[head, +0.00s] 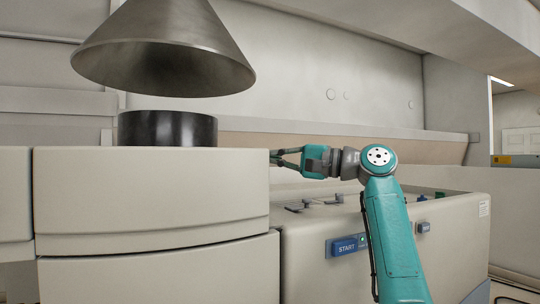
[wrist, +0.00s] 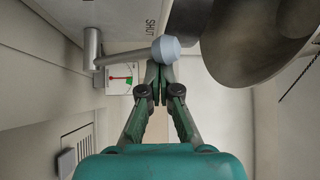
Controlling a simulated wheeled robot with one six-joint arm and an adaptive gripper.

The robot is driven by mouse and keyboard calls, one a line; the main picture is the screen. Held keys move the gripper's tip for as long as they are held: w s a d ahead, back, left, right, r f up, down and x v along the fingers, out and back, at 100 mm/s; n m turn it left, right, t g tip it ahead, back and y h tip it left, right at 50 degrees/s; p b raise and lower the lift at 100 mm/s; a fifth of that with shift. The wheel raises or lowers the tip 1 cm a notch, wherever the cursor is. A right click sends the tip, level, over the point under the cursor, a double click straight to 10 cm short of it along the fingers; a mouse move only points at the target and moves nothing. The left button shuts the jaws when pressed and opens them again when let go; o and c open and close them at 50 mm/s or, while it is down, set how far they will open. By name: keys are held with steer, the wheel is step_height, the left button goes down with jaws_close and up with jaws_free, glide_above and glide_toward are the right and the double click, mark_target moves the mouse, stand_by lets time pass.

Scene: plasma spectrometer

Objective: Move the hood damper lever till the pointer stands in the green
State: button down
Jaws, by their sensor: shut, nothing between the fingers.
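In the wrist view, the damper lever (wrist: 125,58) is a grey rod running from a metal post (wrist: 93,45) at the left to a pale round knob (wrist: 166,48). My gripper (wrist: 157,70) is shut and empty. Its fingertips are just below the knob in the picture; I cannot tell whether they touch. A small white gauge (wrist: 122,79) behind the lever has a red pointer and a little green; which mark the pointer stands on is too small to tell. In the head view my gripper (head: 275,158) is beside the cabinet's right edge, and the lever is not visible.
A metal cone hood (head: 165,50) hangs above a black cylinder (head: 168,130) on the beige cabinet (head: 150,190). A lower cabinet with a blue START button (head: 345,246) stands below my arm. The wrist view shows SHUT lettering (wrist: 150,27) and a dark round metal part (wrist: 245,45) at the right.

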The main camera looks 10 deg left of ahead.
steer(key=shift+s+d+f, duration=0.35)
steer(key=shift+s+f, duration=0.05)
steer(key=shift+s, duration=0.25)
steer(key=s+d+f, duration=0.1)
steer(key=s+d, duration=0.1)
steer(key=d, duration=0.9)
steer(key=shift+d+f, duration=0.3)
steer(key=shift+d, duration=0.1)
